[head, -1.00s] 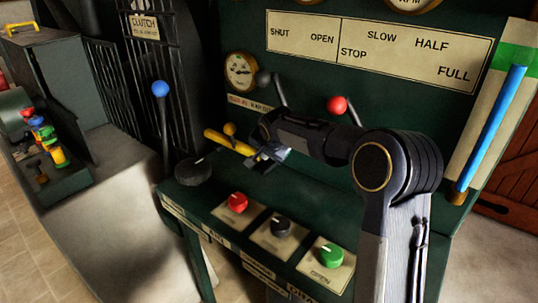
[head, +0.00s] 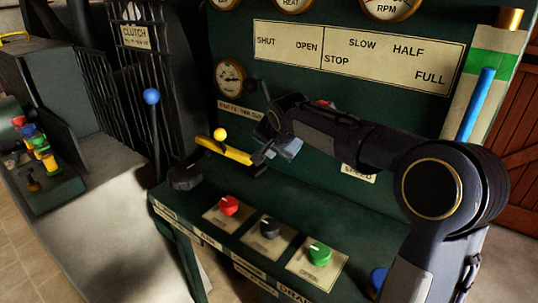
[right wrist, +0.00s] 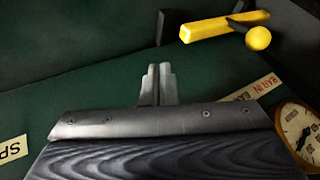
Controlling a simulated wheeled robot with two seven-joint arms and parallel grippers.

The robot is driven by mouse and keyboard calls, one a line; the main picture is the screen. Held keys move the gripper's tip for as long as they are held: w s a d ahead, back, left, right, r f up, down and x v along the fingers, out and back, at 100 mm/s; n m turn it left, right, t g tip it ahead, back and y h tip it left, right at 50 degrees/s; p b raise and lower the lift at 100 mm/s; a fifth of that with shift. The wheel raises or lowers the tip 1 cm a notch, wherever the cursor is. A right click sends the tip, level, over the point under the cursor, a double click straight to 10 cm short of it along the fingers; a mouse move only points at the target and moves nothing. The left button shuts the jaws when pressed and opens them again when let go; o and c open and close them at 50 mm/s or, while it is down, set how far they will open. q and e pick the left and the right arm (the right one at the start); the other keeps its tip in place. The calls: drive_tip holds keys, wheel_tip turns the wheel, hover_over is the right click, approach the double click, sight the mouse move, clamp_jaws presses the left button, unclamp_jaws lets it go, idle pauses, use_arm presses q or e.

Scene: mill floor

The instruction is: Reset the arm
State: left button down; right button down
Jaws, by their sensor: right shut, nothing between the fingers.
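My right gripper (head: 262,162) is shut and empty, in front of the green control panel (head: 330,125). In the head view it appears close to the right end of a yellow bar handle with a yellow ball (head: 225,148); whether they touch is hard to tell there. In the right wrist view the closed fingertips (right wrist: 157,75) point at bare green panel, and the yellow bar (right wrist: 215,27) lies apart from them, up and to the right. My right arm reaches in from the lower right, bent at the elbow. My left gripper is not in view.
Red (head: 229,206), black (head: 268,228) and green (head: 319,254) knobs sit on the ledge below my forearm. A blue-balled lever (head: 152,97) stands at left. Gauges (head: 230,76) and a blue tube (head: 476,105) are on the panel. A red-topped lever is mostly hidden behind my forearm.

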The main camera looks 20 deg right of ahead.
drive_tip(key=shift+s+r, duration=0.15)
idle(0.3)
drive_tip(key=s+f+n+y, duration=0.1)
drive_tip(key=s+n, duration=0.1)
drive_tip(key=s, duration=0.6)
drive_tip(key=s+a+f+n+y, duration=0.1)
drive_tip(key=s, duration=0.7)
drive_tip(key=s+a+f+n+g+y, duration=0.1)
drive_tip(key=s+n, duration=0.1)
drive_tip(key=s, duration=0.7)
drive_tip(key=shift+a+f+n, duration=0.25)
drive_tip(key=shift+f+n, duration=0.05)
drive_tip(key=shift+f, duration=0.05)
drive_tip(key=s+a+f+n, duration=0.1)
drive_tip(key=s, duration=0.2)
drive_tip(key=s+a+f+n+y, duration=0.1)
drive_tip(key=s+a+f, duration=0.1)
drive_tip(key=s, duration=0.1)
drive_tip(key=s+a+f+n, duration=0.1)
drive_tip(key=s+f, duration=0.1)
drive_tip(key=s, duration=0.1)
drive_tip(key=shift+s+a+f+g+y, duration=0.1)
drive_tip(key=shift+s+a+g+y, duration=0.1)
drive_tip(key=shift+s+g+y, duration=0.1)
wheel_tip(320, 180, up, 14)
drive_tip(key=p, duration=1.4)
drive_tip(key=shift+s+a+p, duration=0.25)
drive_tip(key=shift+s+p, duration=0.05)
drive_tip(key=shift+s, duration=0.05)
